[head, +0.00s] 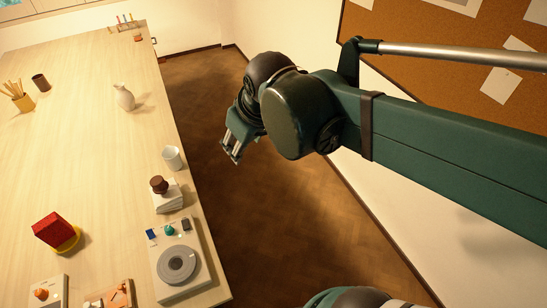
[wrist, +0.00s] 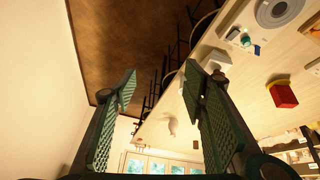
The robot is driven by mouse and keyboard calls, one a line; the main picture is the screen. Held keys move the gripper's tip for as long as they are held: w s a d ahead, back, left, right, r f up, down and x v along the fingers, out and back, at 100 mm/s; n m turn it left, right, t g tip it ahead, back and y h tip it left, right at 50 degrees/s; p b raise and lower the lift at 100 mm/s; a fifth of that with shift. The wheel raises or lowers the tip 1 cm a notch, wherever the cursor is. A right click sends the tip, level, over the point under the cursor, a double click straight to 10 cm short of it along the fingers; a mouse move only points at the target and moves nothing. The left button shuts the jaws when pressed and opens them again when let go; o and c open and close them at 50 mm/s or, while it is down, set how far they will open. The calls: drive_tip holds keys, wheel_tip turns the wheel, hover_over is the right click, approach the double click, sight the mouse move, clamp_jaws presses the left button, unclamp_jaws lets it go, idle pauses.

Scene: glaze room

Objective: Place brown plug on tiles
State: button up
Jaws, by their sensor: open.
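The brown plug (head: 159,184) rests on top of the stack of white tiles (head: 168,201), near the right edge of the table. It looks upright in the head view. My gripper (head: 231,147) is open and empty. It hangs over the floor to the right of the table, clearly apart from the plug and the tiles. In the wrist view, both ridged fingers of my gripper (wrist: 158,95) are spread wide with nothing between them. The right finger hides part of the table edge near the tiles there.
A white cup (head: 172,158) stands just behind the tiles. A panel with a grey disc (head: 177,264) lies in front of them. A red block (head: 53,231) sits on a yellow base to the left. A pale vase (head: 124,97) stands farther back. The middle of the table is clear.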

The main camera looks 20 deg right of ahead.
drive_tip(key=s+d+f+m+t, duration=0.1)
drive_tip(key=s+d+f+m, duration=0.1)
drive_tip(key=s+d, duration=0.3)
drive_tip(key=shift+s+m+t+h, duration=0.3)
drive_tip(key=shift+s+m+t, duration=0.1)
drive_tip(key=shift+s+m, duration=0.45)
drive_tip(key=shift+d+f, duration=0.1)
wheel_tip(320, 180, down, 10)
drive_tip(key=b, duration=1)
idle(0.4)
